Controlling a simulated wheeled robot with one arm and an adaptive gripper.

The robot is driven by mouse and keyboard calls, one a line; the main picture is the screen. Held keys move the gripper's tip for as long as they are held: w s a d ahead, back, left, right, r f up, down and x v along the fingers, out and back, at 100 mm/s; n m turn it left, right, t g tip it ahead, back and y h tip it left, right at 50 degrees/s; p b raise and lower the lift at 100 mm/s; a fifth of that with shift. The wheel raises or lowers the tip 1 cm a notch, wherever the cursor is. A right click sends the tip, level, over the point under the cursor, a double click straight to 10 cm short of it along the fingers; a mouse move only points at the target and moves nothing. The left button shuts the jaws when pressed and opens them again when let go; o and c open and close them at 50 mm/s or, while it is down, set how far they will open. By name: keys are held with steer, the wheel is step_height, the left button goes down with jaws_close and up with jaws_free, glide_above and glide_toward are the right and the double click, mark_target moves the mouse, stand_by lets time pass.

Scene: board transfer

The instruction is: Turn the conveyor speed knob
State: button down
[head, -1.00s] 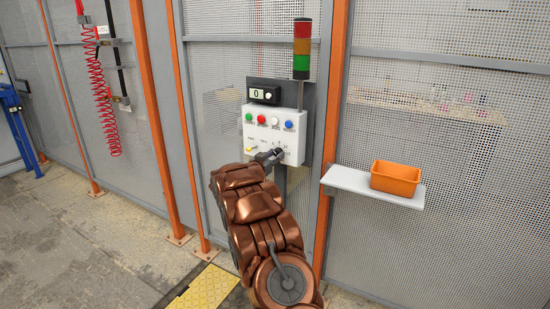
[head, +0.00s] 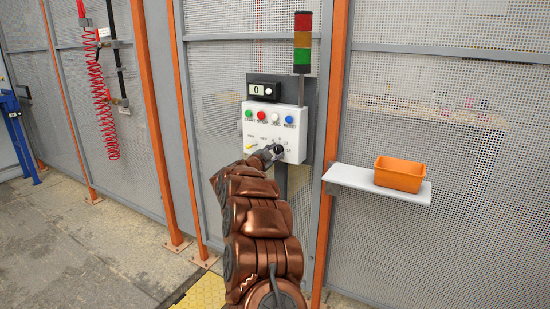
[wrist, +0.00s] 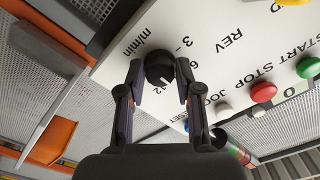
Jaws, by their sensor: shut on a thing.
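The conveyor speed knob (wrist: 160,67) is black and round, on a white control panel (head: 258,133) marked with numbers and "m/min". My gripper (wrist: 160,74) is shut on the knob, one finger at each side, in the wrist view. A pale mark shows at the knob's lower edge in that view, close to the "12"; the exact setting is hard to read. In the head view my gripper (head: 270,154) reaches the panel's lower right part and partly hides the knob. The display (head: 264,91) above reads 0.
Green, red, white and blue buttons line the panel's top, and a yellow switch (head: 251,147) sits at lower left. A signal tower (head: 302,43) stands above. An orange bin (head: 399,174) rests on a white shelf (head: 350,177) at right. Mesh fencing stands behind.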

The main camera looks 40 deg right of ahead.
steer(key=shift+m, duration=0.3)
steer(key=c, duration=0.8)
jaws_free()
steer(key=shift+o, duration=0.2)
steer(key=shift+a, duration=0.1)
steer(key=v, duration=1.1)
steer(key=shift+a, duration=0.4)
steer(key=shift+s, duration=0.1)
